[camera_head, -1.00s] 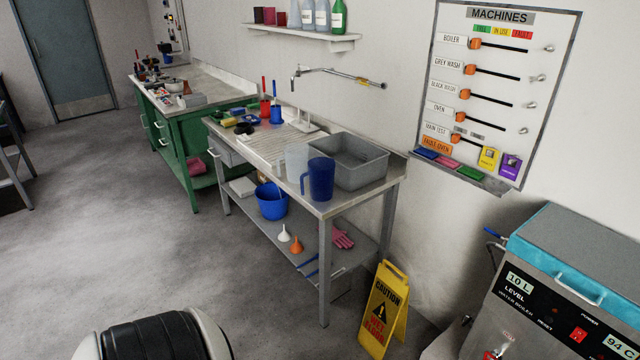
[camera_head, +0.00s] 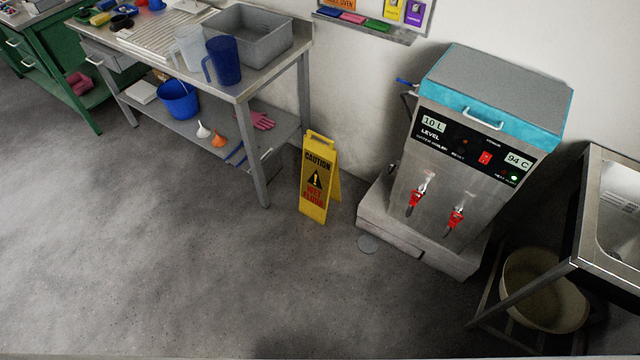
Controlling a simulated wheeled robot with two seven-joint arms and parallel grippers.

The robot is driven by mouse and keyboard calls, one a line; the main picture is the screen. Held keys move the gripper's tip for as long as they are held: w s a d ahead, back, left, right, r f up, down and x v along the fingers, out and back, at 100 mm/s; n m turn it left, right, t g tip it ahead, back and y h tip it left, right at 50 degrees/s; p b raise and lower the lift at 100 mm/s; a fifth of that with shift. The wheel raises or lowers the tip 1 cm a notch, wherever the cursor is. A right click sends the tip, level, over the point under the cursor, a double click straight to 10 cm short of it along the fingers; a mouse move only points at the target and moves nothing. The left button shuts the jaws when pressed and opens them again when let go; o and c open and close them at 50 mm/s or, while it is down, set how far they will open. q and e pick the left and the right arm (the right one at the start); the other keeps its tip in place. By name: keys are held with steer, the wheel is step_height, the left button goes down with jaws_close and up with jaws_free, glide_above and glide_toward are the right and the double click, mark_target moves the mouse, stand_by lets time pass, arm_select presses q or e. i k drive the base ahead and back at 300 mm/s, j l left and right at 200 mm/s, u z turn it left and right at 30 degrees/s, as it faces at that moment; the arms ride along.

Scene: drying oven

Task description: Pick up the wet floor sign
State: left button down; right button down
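The yellow wet floor sign (camera_head: 316,184) stands upright on the grey floor near the middle of the head view. It is an A-frame with black "CAUTION" text, a warning triangle and red lettering on its front panel, and a handle at the top. It stands between the steel table's front right leg and the boiler's base, close to the wall. Neither of my grippers shows in the view, so I cannot see their state or place.
A steel table (camera_head: 186,84) with jugs and a grey basin is left of the sign. A water boiler (camera_head: 462,155) on a low plinth (camera_head: 410,238) is to its right. A steel stand (camera_head: 612,215) over a beige bucket (camera_head: 544,290) is at far right. The floor in front is clear.

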mark_target(320, 183)
steer(key=i+j+z, duration=0.1)
steer(key=j, duration=0.25)
steer(key=i+j, duration=0.3)
steer(key=i+j+z, duration=0.15)
steer(key=j, duration=0.25)
steer(key=i+j, duration=0.25)
steer(key=i+j+z, duration=0.15)
steer(key=j, duration=0.35)
